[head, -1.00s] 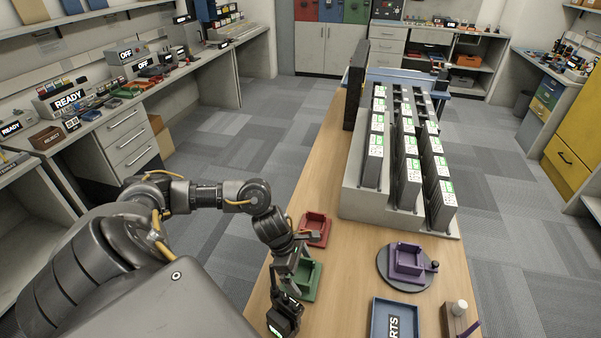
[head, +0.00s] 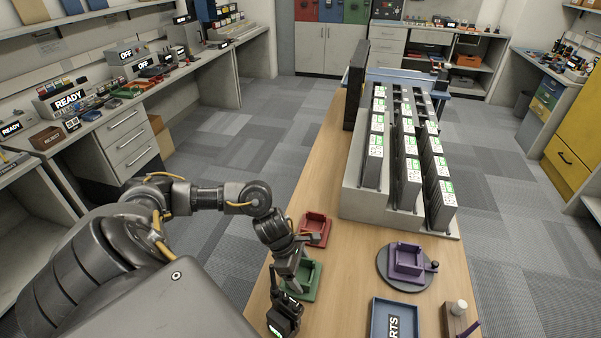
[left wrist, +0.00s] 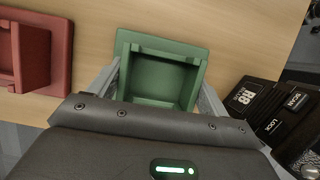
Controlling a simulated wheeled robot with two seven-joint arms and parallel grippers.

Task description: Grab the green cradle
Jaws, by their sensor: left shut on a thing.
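The green cradle (head: 306,279) is an open-topped box on a flat base, on the wooden table in the head view. It also shows in the left wrist view (left wrist: 163,78), upright, with one finger along each side. My left gripper (head: 290,268) is shut on it; it also shows in the left wrist view (left wrist: 158,85). The gripper body hides the near side of the cradle. I cannot tell whether the cradle touches the table. My right gripper is not in view.
A red cradle (head: 316,229) stands just behind the green one. A black handheld radio (head: 284,312) is close in front. A purple cradle (head: 407,260) sits on a round dark disc to the right. A blue tray (head: 378,318) and a grey rack of devices (head: 350,196) also occupy the table.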

